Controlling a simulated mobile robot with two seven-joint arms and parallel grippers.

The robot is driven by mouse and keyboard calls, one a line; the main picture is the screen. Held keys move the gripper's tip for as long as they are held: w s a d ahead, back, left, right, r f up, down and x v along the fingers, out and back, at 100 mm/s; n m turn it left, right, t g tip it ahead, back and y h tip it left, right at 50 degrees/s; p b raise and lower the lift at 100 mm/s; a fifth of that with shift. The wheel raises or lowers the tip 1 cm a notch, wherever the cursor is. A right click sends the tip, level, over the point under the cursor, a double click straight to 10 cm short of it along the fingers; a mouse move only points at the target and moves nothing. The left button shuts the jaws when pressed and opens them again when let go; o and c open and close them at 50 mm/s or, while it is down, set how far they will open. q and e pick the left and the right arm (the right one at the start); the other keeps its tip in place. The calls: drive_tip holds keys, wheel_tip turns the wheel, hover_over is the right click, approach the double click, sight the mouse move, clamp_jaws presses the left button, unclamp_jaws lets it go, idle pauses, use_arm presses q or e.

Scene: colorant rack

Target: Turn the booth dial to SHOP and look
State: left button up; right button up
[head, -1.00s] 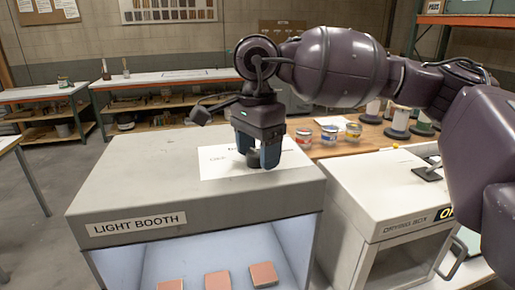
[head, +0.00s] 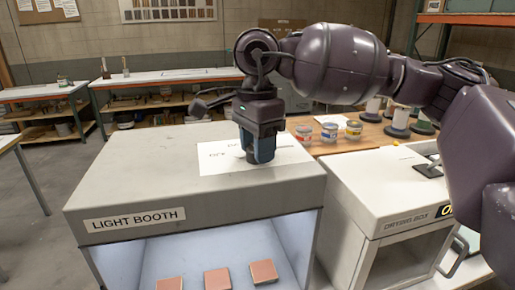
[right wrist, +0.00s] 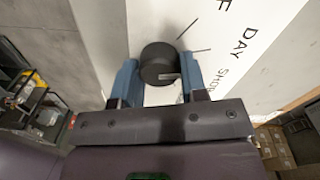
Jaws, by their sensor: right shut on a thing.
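The light booth (head: 190,206) stands in front, with a white dial card (head: 285,158) on its top. My right gripper (head: 257,160) points down over the card and is shut on the dial, mostly hidden there by the fingers. In the right wrist view the black round dial (right wrist: 157,62) sits between the two blue fingers of the gripper (right wrist: 159,78). A pale mark on the dial points right in that view. The card lettering shows the end of a word in F, then DAY and SHOP, partly cut off. My left gripper is not in view.
Pinkish-orange tiles (head: 217,279) lie in the booth, whose inside is lit bluish white. A drying box (head: 380,205) stands close on the right. Small paint cans (head: 329,132) stand on the wooden bench behind. Benches with shelves stand at the back left.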

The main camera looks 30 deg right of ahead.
drive_tip(key=m+b, duration=0.1)
drive_tip(key=m, duration=0.2)
drive_tip(key=shift+b, duration=0.3)
drive_tip(key=shift+m+b, duration=0.4)
drive_tip(key=shift+m, duration=1.4)
drive_tip(key=shift+r, duration=0.1)
drive_tip(key=o, duration=0.9)
drive_tip(key=shift+s, duration=0.1)
wheel_tip(320, 180, up, 11)
drive_tip(key=shift+f, duration=0.15)
